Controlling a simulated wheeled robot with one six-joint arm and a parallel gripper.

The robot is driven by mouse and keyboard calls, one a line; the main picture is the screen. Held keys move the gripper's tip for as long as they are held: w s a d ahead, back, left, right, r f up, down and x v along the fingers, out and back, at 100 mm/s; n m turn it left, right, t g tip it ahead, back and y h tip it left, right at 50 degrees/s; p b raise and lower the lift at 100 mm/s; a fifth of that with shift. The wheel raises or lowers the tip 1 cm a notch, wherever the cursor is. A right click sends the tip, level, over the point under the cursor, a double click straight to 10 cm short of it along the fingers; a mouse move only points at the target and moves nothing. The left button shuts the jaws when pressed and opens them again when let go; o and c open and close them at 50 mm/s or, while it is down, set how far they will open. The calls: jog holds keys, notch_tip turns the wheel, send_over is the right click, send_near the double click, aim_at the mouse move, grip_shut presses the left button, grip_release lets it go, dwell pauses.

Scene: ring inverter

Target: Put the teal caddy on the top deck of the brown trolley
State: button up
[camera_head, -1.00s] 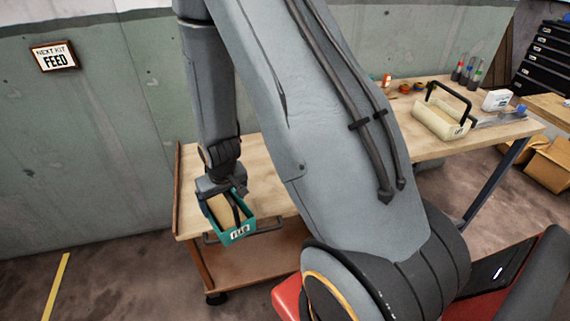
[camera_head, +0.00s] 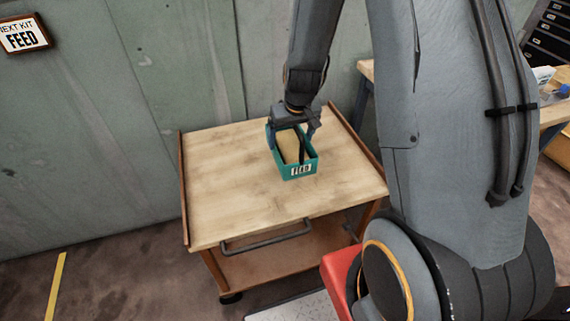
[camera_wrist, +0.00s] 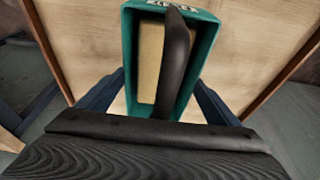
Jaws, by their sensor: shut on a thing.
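The teal caddy (camera_head: 299,168) has a white label on its front and a tan block inside. It also shows in the wrist view (camera_wrist: 127,60), with its black handle (camera_wrist: 175,60) running down toward my gripper. My gripper (camera_head: 297,130) is shut on the caddy, with its dark fingers on either side. The caddy is over the wooden top deck (camera_head: 225,185) of the brown trolley, toward the back right of the middle. It looks upright. I cannot tell whether its bottom touches the deck.
The trolley has raised brown side edges (camera_head: 183,190) and a dark front handle (camera_head: 265,238). A lower shelf (camera_head: 270,262) lies beneath. The deck around the caddy is bare. A wall with a "NEXT KIT FEED" sign (camera_head: 22,37) stands behind. A workbench (camera_head: 553,112) is at the right.

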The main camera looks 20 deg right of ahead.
aim_at(291, 146)
jog(key=b+x, duration=0.1)
jog(key=x, duration=0.1)
jog(key=s+b+x, duration=0.1)
jog(key=x, duration=0.1)
jog(key=shift+d+f, duration=0.1)
jog(key=shift+f, duration=0.05)
jog(key=shift+f+b, duration=2.15)
jog(key=shift+b, duration=0.35)
jog(key=o, duration=1.7)
jog(key=shift+s+f, duration=0.1)
jog(key=shift+o, duration=0.2)
jog(key=p+v, duration=0.6)
jog(key=v, duration=0.6)
jog(key=shift+p, duration=0.3)
jog(key=s+a+r+g, duration=0.1)
jog(key=s+r, duration=0.3)
jog(key=s, duration=0.4)
jog(key=s+a+r+g, duration=0.1)
jog(key=s+a+r, duration=0.1)
jog(key=s+r, duration=0.3)
jog(key=s, duration=0.3)
jog(key=shift+a, duration=0.3)
